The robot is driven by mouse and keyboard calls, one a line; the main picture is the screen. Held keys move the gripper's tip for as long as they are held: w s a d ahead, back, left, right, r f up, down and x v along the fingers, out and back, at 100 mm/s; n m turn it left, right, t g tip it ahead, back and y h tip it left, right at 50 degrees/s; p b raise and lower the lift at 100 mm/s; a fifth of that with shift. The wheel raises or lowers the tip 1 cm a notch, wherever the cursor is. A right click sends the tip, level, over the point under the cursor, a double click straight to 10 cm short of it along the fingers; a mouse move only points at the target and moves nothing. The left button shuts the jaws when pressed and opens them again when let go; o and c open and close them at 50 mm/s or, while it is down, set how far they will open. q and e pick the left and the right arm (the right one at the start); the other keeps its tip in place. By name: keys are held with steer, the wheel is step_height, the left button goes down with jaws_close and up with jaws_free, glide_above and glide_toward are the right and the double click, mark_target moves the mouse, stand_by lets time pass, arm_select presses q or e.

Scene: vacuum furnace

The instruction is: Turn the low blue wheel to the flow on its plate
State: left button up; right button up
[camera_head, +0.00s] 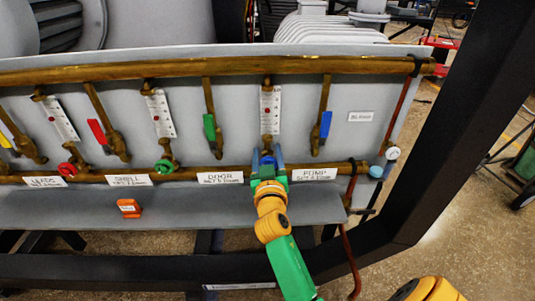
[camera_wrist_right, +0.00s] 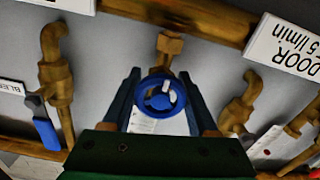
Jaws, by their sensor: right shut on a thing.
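The low blue wheel (camera_wrist_right: 160,101) sits on a brass valve stem in the right wrist view. My right gripper (camera_wrist_right: 160,78) is shut on it, with one dark blue finger on each side of the rim. In the head view, my right gripper (camera_head: 267,156) largely hides the wheel. A white flow scale (camera_head: 270,103) with red on it stands just above the wheel. The PUMP plate (camera_head: 314,174) is right of the gripper and the DOOR plate (camera_head: 220,177) is left; their set figures are too small to read surely. My left gripper is out of view.
Red (camera_head: 67,169) and green (camera_head: 164,166) wheels sit to the left on the lower pipe. Lever valves, including a green handle (camera_head: 209,127) and a blue handle (camera_head: 325,125), flank the scale. An orange box (camera_head: 129,208) lies on the ledge. A black beam (camera_head: 443,130) crosses at right.

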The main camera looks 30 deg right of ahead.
steer(key=c, duration=0.3)
steer(key=shift+f+n, duration=0.1)
steer(key=shift+n, duration=0.5)
steer(key=o, duration=1.4)
steer(key=shift+w+d, duration=0.1)
steer(key=shift+c, duration=0.2)
